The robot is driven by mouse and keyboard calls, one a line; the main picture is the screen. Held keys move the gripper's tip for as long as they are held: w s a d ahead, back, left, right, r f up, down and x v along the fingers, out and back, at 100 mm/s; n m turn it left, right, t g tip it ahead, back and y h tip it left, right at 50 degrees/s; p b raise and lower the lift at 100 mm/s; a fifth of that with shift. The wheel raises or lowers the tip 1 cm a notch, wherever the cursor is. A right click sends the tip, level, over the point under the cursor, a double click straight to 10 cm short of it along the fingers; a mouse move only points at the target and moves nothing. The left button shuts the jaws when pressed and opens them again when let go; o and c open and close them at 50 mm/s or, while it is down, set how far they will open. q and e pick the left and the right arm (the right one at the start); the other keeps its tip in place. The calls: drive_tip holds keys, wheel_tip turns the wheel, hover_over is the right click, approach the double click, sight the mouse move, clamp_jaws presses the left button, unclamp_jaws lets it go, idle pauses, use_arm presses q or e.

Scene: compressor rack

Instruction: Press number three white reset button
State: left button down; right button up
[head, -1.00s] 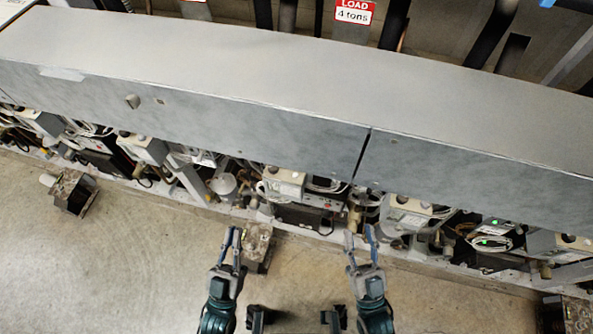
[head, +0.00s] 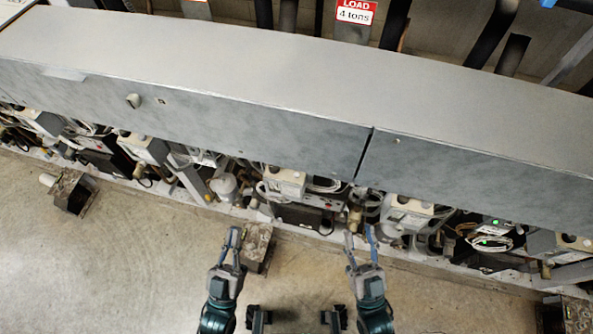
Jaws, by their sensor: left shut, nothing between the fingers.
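A row of compressor units runs under a long grey cover. Light grey boxes with small round dark parts on top show at the middle (head: 284,182), right of the middle (head: 407,211) and left (head: 142,148). No number three label or white reset button can be made out at this size. My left gripper (head: 232,232) is shut and empty, in front of the rack and below the middle box in the picture. My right gripper (head: 360,232) has its fingers apart with nothing between them, in front of the box right of the middle. Neither visibly touches the units.
The grey cover (head: 250,75) overhangs the units and hides their rear. Rusty block feet stand on the floor at the left (head: 72,193) and beside my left gripper (head: 257,245). Green lights (head: 490,241) glow at right. The concrete floor (head: 130,270) is clear at lower left.

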clamp_jaws()
idle(1.4)
